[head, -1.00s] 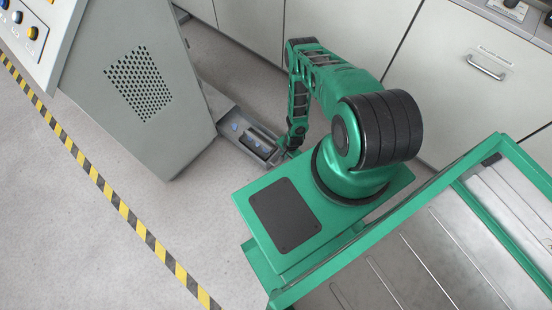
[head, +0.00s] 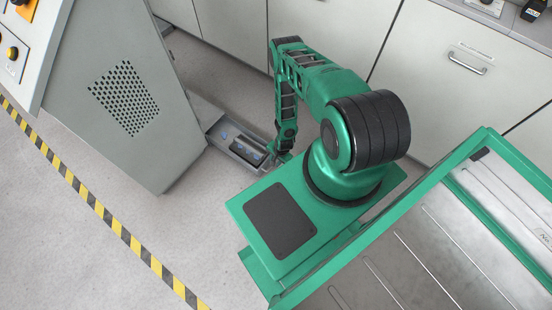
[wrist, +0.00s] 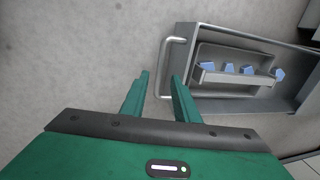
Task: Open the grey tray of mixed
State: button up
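The grey tray (head: 212,127) juts out from the lower side of the grey console, near the floor. It is open at the top and shows small blue pieces and a dark inner holder. The wrist view shows the tray (wrist: 300,52) at upper right, with several blue pieces (wrist: 247,70) along a lighter inner rack. Its pale bar handle (wrist: 165,62) is at the near end. My gripper (wrist: 160,75) has a gap between its two fingers. The handle's lower end appears between them; contact is unclear. In the head view my gripper (head: 276,158) is at the tray's near end, its fingers mostly hidden.
The grey console (head: 120,95) with a vent stands left of the tray. White cabinets (head: 320,40) line the back. A yellow-black floor stripe (head: 95,210) runs along the left. Bare floor (head: 180,240) lies between the stripe and my base.

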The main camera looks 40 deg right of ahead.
notch_tip(320, 180, up, 9)
jog(key=s, duration=0.1)
jog(key=shift+s+d+f, duration=0.2)
jog(key=shift+s+d, duration=0.1)
dwell(0.4)
